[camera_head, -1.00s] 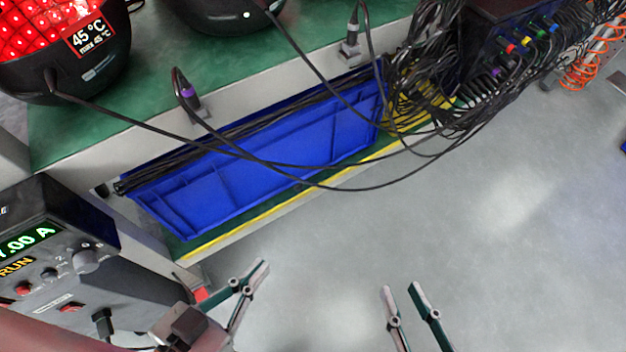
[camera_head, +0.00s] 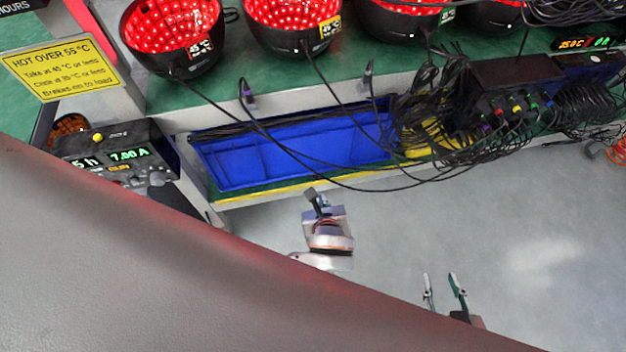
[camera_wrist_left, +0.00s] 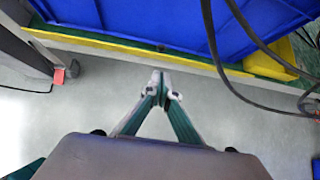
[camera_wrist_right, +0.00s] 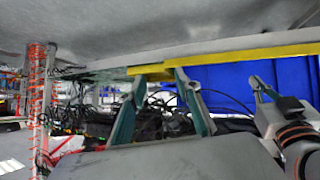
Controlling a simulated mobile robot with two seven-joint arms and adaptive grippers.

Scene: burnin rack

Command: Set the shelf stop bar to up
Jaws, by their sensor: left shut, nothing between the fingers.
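A long yellow bar or strip (camera_head: 260,194) runs along the front edge of the lower shelf, below the blue bin (camera_head: 290,150); I take it for the stop bar. It looks low, with the bin's front visible above it. It also shows in the left wrist view (camera_wrist_left: 110,47) and the right wrist view (camera_wrist_right: 240,55). My left gripper (camera_head: 313,195) is shut and empty in front of the strip's middle, apart from it in the left wrist view. My right gripper (camera_head: 442,277) is open and empty over the floor, further right. My own arm hides the lower left.
Black cables (camera_head: 340,188) hang in front of the bin, and a dense cable bundle (camera_head: 440,105) lies to its right. Red-lit round units (camera_head: 290,22) stand on the green bench above. A power supply (camera_head: 115,160) stands left.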

